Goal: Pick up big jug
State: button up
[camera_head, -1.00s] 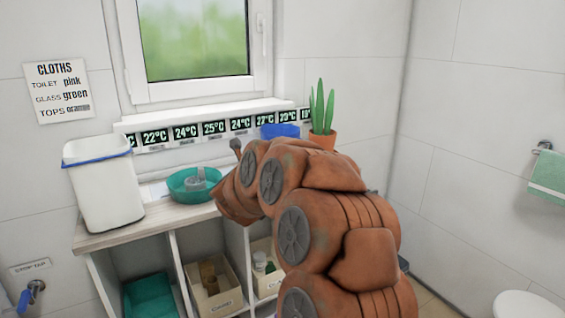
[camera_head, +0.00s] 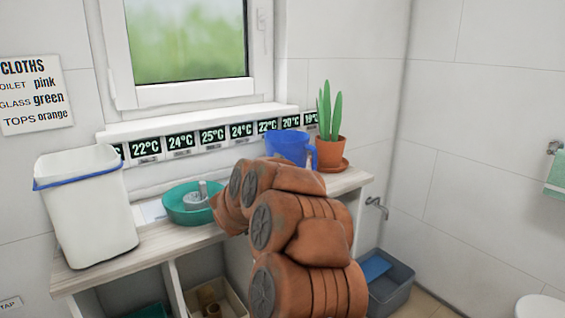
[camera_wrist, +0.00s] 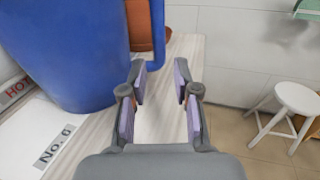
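The big jug (camera_head: 288,147) is blue and stands upright on the shelf top under the window. My arm hides its lower part in the head view. In the wrist view, the jug (camera_wrist: 70,50) fills the upper left, and its blue handle (camera_wrist: 157,45) hangs down on its right side. My gripper (camera_wrist: 160,78) is open and empty, with its two fingers apart. The handle is just beyond the fingertips, roughly in line with the gap and nearer the left finger. My gripper itself is hidden in the head view.
A potted plant (camera_head: 331,152) stands close to the jug's right. A green basin (camera_head: 180,208) and a white bin (camera_head: 88,215) are on the shelf top (camera_head: 140,252) to the left. A white stool (camera_wrist: 298,98) stands on the floor at right.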

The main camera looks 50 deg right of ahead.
aim_at(314, 169)
jog(key=shift+w+d+r, duration=0.1)
jog(key=shift+w+d, duration=0.05)
jog(key=shift+d, duration=1.05)
jog(key=shift+d+p, duration=0.5)
jog(key=shift+d, duration=2)
grip_shut()
